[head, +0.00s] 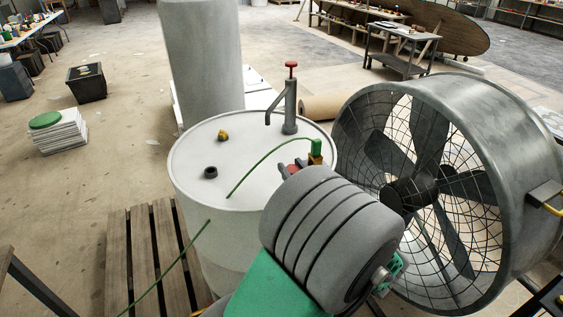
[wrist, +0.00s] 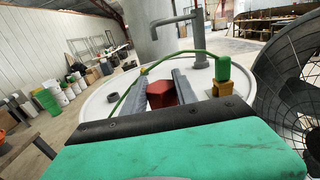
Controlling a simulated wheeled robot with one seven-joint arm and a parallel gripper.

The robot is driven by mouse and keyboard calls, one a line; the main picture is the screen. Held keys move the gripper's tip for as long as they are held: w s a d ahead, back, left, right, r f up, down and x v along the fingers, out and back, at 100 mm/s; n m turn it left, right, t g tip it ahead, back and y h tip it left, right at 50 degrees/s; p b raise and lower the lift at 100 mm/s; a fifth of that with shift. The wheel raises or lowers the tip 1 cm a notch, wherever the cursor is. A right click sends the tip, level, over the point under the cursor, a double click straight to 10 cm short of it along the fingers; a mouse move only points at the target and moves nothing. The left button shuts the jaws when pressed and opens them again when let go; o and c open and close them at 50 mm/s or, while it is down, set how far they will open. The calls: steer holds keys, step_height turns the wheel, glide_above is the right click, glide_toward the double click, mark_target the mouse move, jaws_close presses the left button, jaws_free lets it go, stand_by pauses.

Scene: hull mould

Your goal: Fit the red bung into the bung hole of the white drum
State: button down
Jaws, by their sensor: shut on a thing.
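The white drum (head: 240,155) stands upright on a wooden pallet. A raised dark ring with a dark centre (head: 211,172), which looks like the bung hole, is on its lid near the left front. It also shows in the wrist view (wrist: 112,97), left of the fingers. My gripper (head: 293,168) is over the right part of the lid, to the right of the ring and apart from it. In the wrist view its two grey fingers are shut on the red bung (wrist: 161,94). The bung's underside and its height over the lid are hidden.
A grey pump (head: 290,110) with a red knob rises from the back of the lid. A green cord runs across the lid to a green and yellow clamp (head: 316,149) near the right rim. A small yellow piece (head: 223,135) sits farther back. A large fan (head: 450,190) stands close right.

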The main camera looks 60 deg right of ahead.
steer(key=shift+s+a+f+b, duration=0.4)
steer(key=shift+s+b, duration=0.15)
steer(key=shift+b, duration=0.25)
steer(key=shift+a+r, duration=0.15)
steer(key=shift+a, duration=0.05)
steer(key=w+a+n+t+y+p, duration=0.1)
steer(key=w+a+n+y+p, duration=0.3)
steer(key=w+a, duration=0.45)
steer(key=w+a+n+t+y+p, duration=0.1)
steer(key=w+a+n+t+y, duration=0.15)
steer(key=w+a+y, duration=0.6)
steer(key=w+d+r+h+p, duration=0.1)
steer(key=w+d+r+h, duration=0.2)
steer(key=w+d, duration=0.7)
step_height(320, 180, up, 2)
steer(key=shift+d+r+g+h, duration=0.25)
steer(key=shift+d+g+h, duration=0.15)
steer(key=shift+d, duration=0.75)
steer(key=shift+s+r+m+p, duration=0.1)
steer(key=shift+m+p, duration=0.15)
steer(key=shift+p, duration=0.35)
step_height(320, 180, down, 6)
steer(key=b, duration=0.3)
